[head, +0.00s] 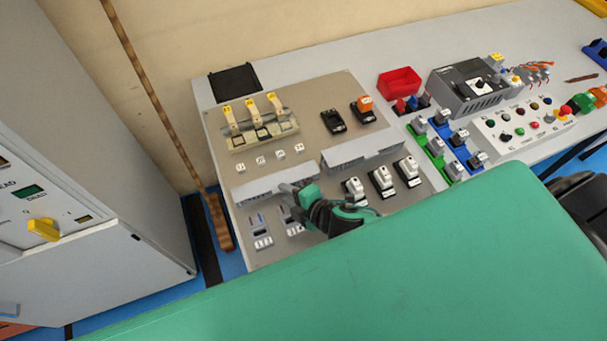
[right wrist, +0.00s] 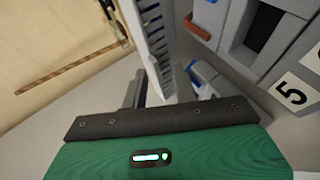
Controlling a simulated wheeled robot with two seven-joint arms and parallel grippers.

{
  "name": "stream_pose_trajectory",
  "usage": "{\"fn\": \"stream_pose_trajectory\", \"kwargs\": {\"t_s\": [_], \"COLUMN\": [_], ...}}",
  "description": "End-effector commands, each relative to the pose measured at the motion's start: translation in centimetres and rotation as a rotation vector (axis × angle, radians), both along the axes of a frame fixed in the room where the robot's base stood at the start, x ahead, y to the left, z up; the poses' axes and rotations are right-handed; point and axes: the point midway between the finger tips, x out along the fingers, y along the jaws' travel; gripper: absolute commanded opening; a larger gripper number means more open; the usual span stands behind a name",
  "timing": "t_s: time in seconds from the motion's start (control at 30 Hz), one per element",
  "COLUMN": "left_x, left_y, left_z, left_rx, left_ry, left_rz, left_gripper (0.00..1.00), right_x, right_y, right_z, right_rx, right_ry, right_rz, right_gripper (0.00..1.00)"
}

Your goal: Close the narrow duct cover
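Two grey slotted wiring ducts cross the middle of the panel in the head view, a left one (head: 262,186) and a right one (head: 350,157). Which is the narrow one is not clear. My right gripper (head: 290,188) is at the right part of the left duct. In the right wrist view its two fingers (right wrist: 158,88) stand apart, with a slotted grey duct wall (right wrist: 154,42) running down between them. I cannot tell whether they touch it. The duct cover's edge is not distinct. My left gripper is not in view.
Yellow-tagged fuse holders (head: 260,122) stand behind the left duct. White-topped switches (head: 382,178) sit in front of the right duct. A grey cabinet (head: 100,190) stands left.

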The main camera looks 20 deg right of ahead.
Motion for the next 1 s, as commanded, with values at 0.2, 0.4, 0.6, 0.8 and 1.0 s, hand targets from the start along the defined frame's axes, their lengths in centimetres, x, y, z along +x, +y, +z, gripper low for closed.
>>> {"fn": "stream_pose_trajectory", "kwargs": {"t_s": [0.2,0.4,0.6,0.8,1.0], "left_x": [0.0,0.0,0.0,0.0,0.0], "left_y": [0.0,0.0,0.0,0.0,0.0], "left_z": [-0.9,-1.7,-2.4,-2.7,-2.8], "left_rx": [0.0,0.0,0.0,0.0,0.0], "left_ry": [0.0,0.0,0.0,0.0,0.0], "left_rz": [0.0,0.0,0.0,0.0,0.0], "left_gripper": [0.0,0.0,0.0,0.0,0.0], "right_x": [-3.0,-6.1,-8.7,-10.1,-10.6], "right_y": [-1.3,-2.8,-4.0,-4.7,-5.0], "right_z": [1.3,3.1,4.5,5.4,5.8], "right_rx": [0.0,-0.001,-0.001,-0.001,-0.001], "right_ry": [0.003,0.004,0.005,0.005,0.003], "right_rz": [0.002,0.002,0.002,0.0,0.0], "right_gripper": [0.29,0.29,0.29,0.29,0.29]}}
